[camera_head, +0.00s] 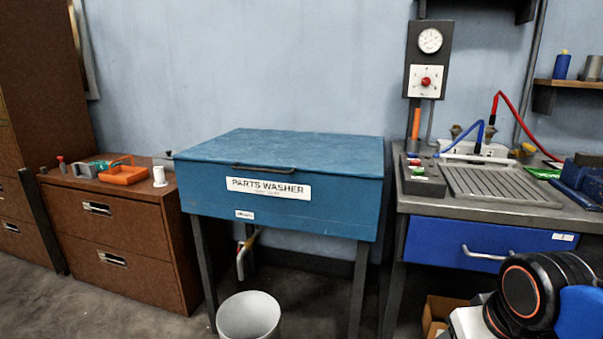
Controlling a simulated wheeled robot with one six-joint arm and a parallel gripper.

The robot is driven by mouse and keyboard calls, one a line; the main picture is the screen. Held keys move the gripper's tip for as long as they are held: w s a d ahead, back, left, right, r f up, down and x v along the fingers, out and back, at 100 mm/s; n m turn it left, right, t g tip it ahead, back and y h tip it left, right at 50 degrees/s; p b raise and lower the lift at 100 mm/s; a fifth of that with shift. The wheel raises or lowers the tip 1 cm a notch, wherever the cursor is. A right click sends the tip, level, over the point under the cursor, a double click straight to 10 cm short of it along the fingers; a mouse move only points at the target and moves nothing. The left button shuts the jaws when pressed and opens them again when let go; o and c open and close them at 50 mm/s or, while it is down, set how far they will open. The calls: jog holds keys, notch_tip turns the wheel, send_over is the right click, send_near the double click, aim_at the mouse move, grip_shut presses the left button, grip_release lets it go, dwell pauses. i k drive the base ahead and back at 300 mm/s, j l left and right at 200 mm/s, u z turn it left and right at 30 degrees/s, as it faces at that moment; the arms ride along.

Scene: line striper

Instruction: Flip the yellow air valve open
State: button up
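No yellow air valve shows clearly. A small yellow part (528,149) sits at the back of the right workbench, near the red and blue hoses; it is too small to tell its shape or position. My gripper is out of view. Only part of my arm shows at the lower right, in front of the workbench.
The parts washer (280,148) has its lid down. A grey bin (248,316) stands below it. The workbench (425,207) carries a grooved tray (500,186) and a button box (421,176). A gauge panel (427,60) hangs above. Open floor lies front left.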

aim_at(526, 146)
jog(key=i+l+z, duration=0.2)
jog(key=z, duration=0.15)
jog(key=i+z, duration=0.7)
jog(key=k+j, duration=0.45)
jog(key=k, duration=0.1)
